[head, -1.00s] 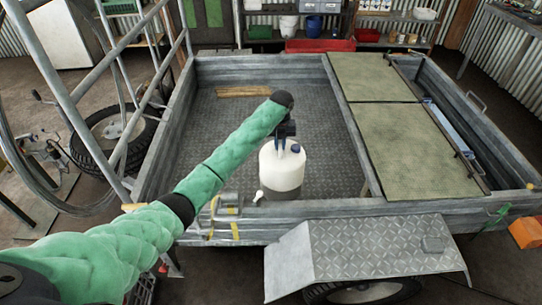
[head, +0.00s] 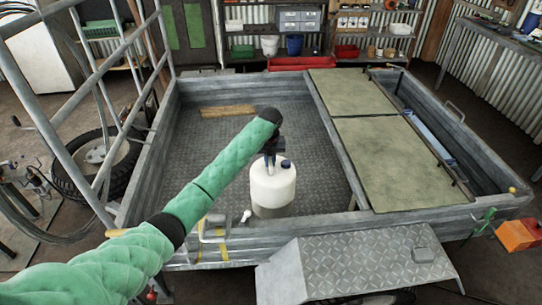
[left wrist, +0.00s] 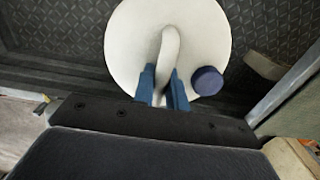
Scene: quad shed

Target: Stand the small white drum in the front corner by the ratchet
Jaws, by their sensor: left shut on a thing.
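The small white drum (head: 272,188) is inside the grey trailer bed, close behind its front wall, and looks upright. It has a dark blue cap (head: 286,163) and a pale handle on top. My left gripper (head: 270,158) is above it, shut on the handle (left wrist: 168,48), its blue fingers either side in the left wrist view. I cannot tell whether the drum's base touches the floor. The ratchet (head: 214,229), grey metal with yellow strap, sits on the front wall to the drum's left. A small white tap (head: 246,216) shows between them. My right gripper is out of view.
The ribbed trailer floor (head: 215,145) is clear to the left and behind the drum. A wooden strip (head: 228,111) lies towards the back. Green-grey panels (head: 378,160) cover part of the right side. The front wall (head: 330,225) and a metal mudguard (head: 355,262) stand nearer me.

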